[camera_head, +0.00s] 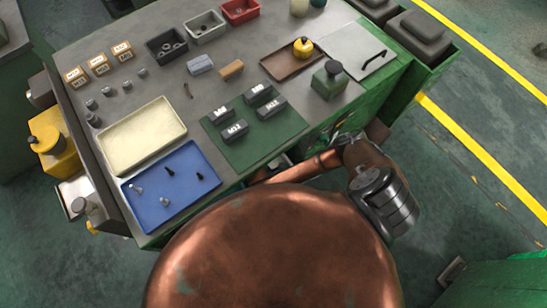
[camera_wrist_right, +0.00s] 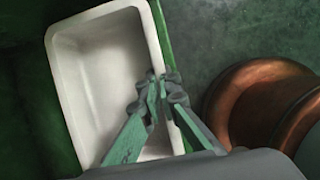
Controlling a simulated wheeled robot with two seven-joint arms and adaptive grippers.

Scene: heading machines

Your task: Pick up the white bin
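An empty white bin (camera_wrist_right: 95,75) with a deep rounded tray shape fills the left and middle of the right wrist view. My right gripper (camera_wrist_right: 163,88) is at its right-hand wall. Its green fingers come together with dark tips, one on the inner side and one on the outer side of the rim, and look closed on it. The exact contact is partly hidden by the fingers. In the head view my right arm reaches to the table's front edge, and its gripper is mostly hidden there. My left gripper is not in view.
The green workbench carries a blue tray (camera_head: 153,204), a cream tray (camera_head: 128,155), a green mat (camera_head: 235,155) with labelled blocks, and a brown tray (camera_head: 285,68). Small bins, one pale with parts in it (camera_head: 207,33), stand at the back.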

